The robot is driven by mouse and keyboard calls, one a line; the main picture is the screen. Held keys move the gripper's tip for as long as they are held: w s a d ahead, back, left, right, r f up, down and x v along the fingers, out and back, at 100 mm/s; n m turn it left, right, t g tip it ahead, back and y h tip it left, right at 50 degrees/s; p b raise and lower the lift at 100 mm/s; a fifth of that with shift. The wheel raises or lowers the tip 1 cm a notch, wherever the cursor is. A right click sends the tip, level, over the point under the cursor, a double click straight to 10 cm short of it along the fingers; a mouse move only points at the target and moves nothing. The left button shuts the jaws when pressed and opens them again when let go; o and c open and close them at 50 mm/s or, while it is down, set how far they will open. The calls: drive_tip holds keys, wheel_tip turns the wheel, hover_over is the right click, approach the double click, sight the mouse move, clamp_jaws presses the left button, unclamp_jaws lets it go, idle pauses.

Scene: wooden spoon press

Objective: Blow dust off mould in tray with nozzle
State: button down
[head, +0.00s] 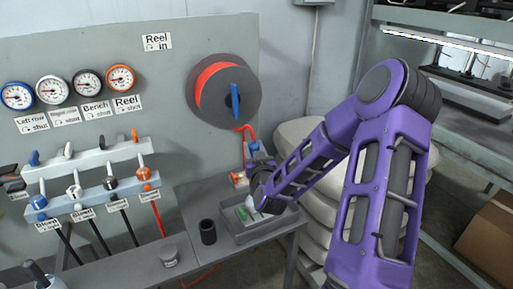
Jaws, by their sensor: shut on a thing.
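The grey tray (262,234) stands on the bench below my wrist. In it lie a small green piece (242,213) and a pale grey piece; I cannot tell which is the mould, and dust is too small to see. My gripper (251,189) is just above the tray's back left part, its fingers mostly hidden by my wrist. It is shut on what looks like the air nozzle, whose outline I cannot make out. A red hose (249,131) comes down from the reel to blue and orange fittings (239,178) beside my gripper.
A dark cup (208,232) and a round grey tin (170,257) stand left of the tray. The hose reel (224,89), gauges (87,84) and labelled valves (109,183) are on the panel. Stacked pale sacks (312,190) stand behind my arm. Bench front is partly clear.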

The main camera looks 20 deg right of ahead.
drive_tip(key=shift+a+b, duration=0.45)
drive_tip(key=shift+a, duration=1.15)
drive_tip(key=shift+r, duration=0.15)
drive_tip(key=shift+r+p, duration=1.6)
drive_tip(key=shift+r, duration=1.35)
